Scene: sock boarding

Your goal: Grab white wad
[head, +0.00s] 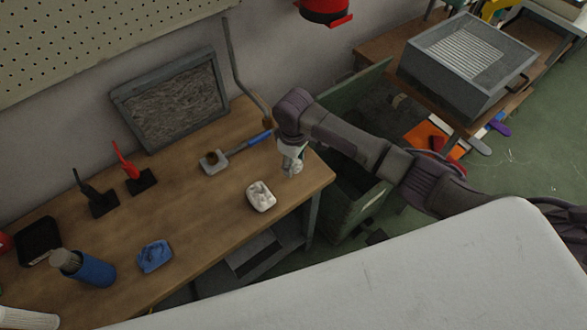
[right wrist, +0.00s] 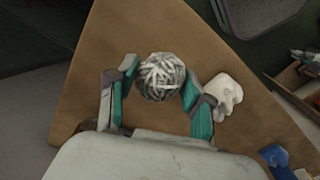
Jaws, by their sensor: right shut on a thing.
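A plain white wad (head: 261,196) lies on the wooden table near its front right edge. It also shows in the right wrist view (right wrist: 227,93), just outside the right-hand finger. My right gripper (head: 290,160) points down over the table's right end, behind and right of the white wad. It is shut on a grey-and-white striped wad (right wrist: 162,78), which sits between the teal finger pads. I cannot tell whether the striped wad still touches the table. A blue wad (head: 155,256) lies farther left near the front edge.
The wooden table (head: 215,230) bears a blue bottle (head: 90,268), red (head: 130,170) and black (head: 90,190) upright tools, and a blue-handled tool (head: 248,142). A framed panel (head: 172,98) leans on the wall. A green bin (head: 350,205) stands right of the table.

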